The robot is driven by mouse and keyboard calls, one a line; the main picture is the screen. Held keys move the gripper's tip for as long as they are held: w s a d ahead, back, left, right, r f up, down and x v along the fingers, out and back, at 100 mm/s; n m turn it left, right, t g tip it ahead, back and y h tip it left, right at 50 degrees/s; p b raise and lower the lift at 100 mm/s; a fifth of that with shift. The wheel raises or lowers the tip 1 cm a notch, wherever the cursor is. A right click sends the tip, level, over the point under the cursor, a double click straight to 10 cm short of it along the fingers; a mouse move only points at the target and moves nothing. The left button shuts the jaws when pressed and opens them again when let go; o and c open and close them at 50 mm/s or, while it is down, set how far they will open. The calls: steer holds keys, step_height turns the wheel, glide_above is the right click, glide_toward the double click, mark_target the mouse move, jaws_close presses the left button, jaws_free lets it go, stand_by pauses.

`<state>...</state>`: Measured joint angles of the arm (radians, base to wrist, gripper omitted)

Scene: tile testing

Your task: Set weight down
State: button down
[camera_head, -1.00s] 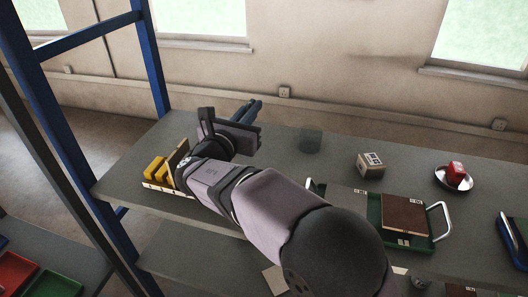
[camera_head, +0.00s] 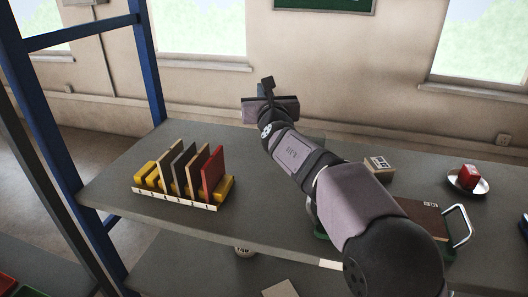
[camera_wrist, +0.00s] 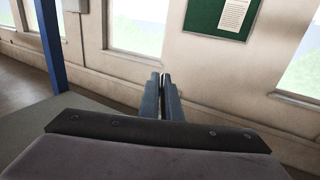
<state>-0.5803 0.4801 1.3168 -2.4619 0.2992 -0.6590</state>
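My gripper (camera_wrist: 162,97) shows in the wrist view with its two fingers close together and nothing visible between them. It points toward the far wall. A small round metal piece (camera_head: 243,251) with markings, possibly the weight, stands low below the shelf's front edge, well apart from my gripper. A brown tile (camera_head: 424,217) lies on the green tray with metal handles, partly hidden behind my arm.
A yellow rack (camera_head: 226,187) with several upright tiles stands on the shelf's left. A cardboard-coloured box (camera_head: 379,168) stands behind the tray. The shelf between rack and arm is clear.

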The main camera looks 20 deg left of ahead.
steer(key=shift+f, duration=4.85)
steer(key=shift+f+b, duration=0.25)
steer(key=shift+b, duration=0.3)
steer(key=c, duration=2)
jaws_free()
steer(key=shift+r+p, duration=0.2)
steer(key=shift+p, duration=0.2)
steer(key=shift+s+d+f+b, duration=0.1)
steer(key=shift+s+d+b, duration=0.05)
steer(key=shift+s+b, duration=0.2)
steer(key=b+v, duration=0.3)
steer(key=v, duration=0.8)
steer(key=shift+s, duration=0.15)
